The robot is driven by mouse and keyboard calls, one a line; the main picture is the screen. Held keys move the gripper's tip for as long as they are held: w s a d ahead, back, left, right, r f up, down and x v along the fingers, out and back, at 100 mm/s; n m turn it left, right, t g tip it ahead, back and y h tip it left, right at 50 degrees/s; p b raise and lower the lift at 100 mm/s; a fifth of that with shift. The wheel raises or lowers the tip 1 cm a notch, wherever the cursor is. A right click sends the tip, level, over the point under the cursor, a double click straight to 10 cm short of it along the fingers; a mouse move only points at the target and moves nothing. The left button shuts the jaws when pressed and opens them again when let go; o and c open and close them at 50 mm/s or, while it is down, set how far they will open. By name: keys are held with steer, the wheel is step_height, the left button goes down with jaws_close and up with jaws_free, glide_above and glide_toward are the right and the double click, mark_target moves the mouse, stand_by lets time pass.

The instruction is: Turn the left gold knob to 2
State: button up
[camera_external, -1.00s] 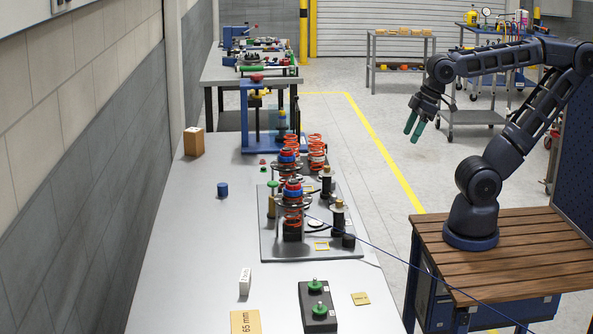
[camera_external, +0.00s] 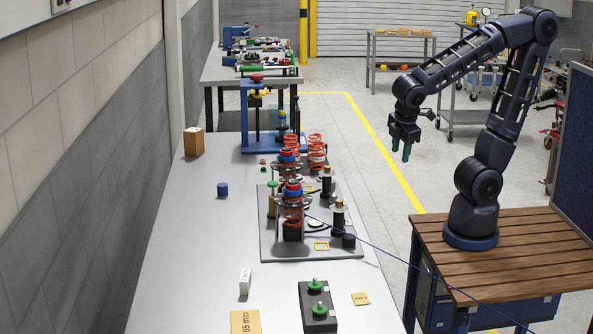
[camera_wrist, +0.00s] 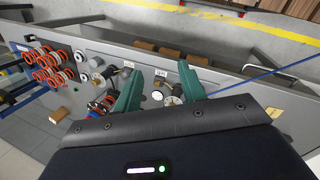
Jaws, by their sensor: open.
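Two black posts with gold knobs on top stand on the right side of the grey fixture plate (camera_external: 290,248). The nearer gold knob (camera_external: 338,203) and the farther gold knob (camera_external: 326,170) are both small in the external view, and their number marks cannot be read. My gripper (camera_external: 401,148) hangs in the air to the right of and above the fixture, fingers down, apart from both knobs. In the wrist view, my gripper's green fingers (camera_wrist: 158,72) are spread with nothing held. A round knob assembly (camera_wrist: 172,99) shows between them, well beyond the tips.
A blue cable (camera_external: 375,250) slants from the plate to the lower right. A black box with green knobs (camera_external: 318,309) sits nearer. The bench's left side is mostly clear.

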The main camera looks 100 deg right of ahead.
steer(key=w+f+n+g+h, duration=0.2)
steer(key=w+f+n+h, duration=0.2)
steer(key=n+t+h, duration=0.8)
steer(key=n+h, duration=0.2)
steer(key=n, duration=0.4)
glide_toward(341, 203)
steer(key=x, duration=1.1)
steer(key=shift+d, duration=0.1)
steer(key=shift+y, duration=0.3)
jaws_close()
